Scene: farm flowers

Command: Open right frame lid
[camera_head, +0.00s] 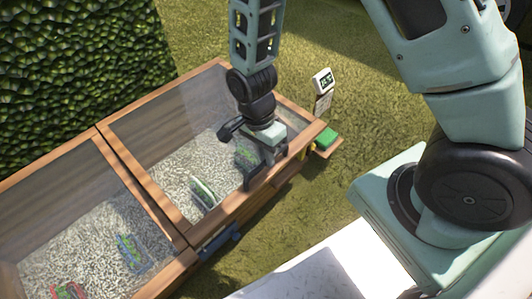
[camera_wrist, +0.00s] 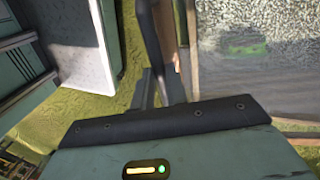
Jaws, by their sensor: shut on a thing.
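The right frame lid (camera_head: 160,94) is a wooden frame around a clear pane, over a bed of pale gravel with small plant packets. It looks lowered or almost so; I cannot tell whether it is slightly raised. My gripper (camera_head: 262,178) points down at the lid's front edge, toward its right half. In the wrist view, the fingers (camera_wrist: 160,88) are shut at the wooden edge (camera_wrist: 182,55), with the pane (camera_wrist: 245,75) to the right. The exact grip is partly hidden by the fingers and the gripper's body.
The left frame (camera_head: 60,160) adjoins on the left, its lid down. A blue fitting (camera_head: 220,241) is on the front wall. A small display (camera_head: 322,82) and a green block (camera_head: 326,139) stand by the right end. A hedge (camera_head: 70,60) is behind; grass is open to the right.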

